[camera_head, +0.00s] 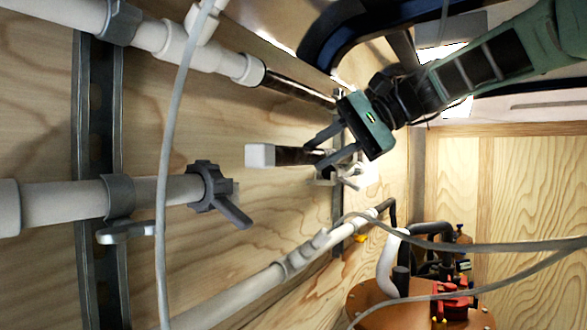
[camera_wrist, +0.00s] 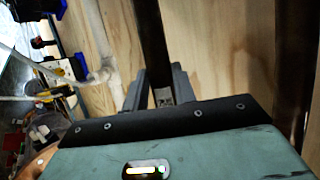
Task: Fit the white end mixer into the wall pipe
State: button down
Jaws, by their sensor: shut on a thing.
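The white end mixer (camera_head: 260,156) is a dark tube with a square white end; it lies about level in the head view, white end to the left. My gripper (camera_head: 313,158) is shut on its dark right part. In the wrist view, the dark tube (camera_wrist: 152,40) runs between the two fingers of my gripper (camera_wrist: 158,78); the white end is out of that view. The wall pipe (camera_head: 160,190), pale with a grey valve (camera_head: 210,187) at its right end, is to the left and slightly lower. A gap shows between the white end and the valve.
An upper pale pipe (camera_head: 170,42) continues into a dark tube (camera_head: 290,85) above the held mixer. A lower pale pipe (camera_head: 250,285) slants below. A loose pale cable (camera_head: 165,170) hangs before the wall pipe. Equipment with red parts (camera_head: 455,300) stands at lower right.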

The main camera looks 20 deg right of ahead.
aim_at(294, 150)
jog(key=b+x, duration=0.2)
jog(key=x, duration=0.4)
jog(key=shift+f, duration=0.45)
jog(key=c, duration=1.1)
grip_release()
jog(key=shift+a+f, duration=0.1)
jog(key=shift+c, duration=0.2)
jog(key=shift+r, duration=0.25)
jog(key=b+v, duration=0.3)
jog(key=v, duration=0.9)
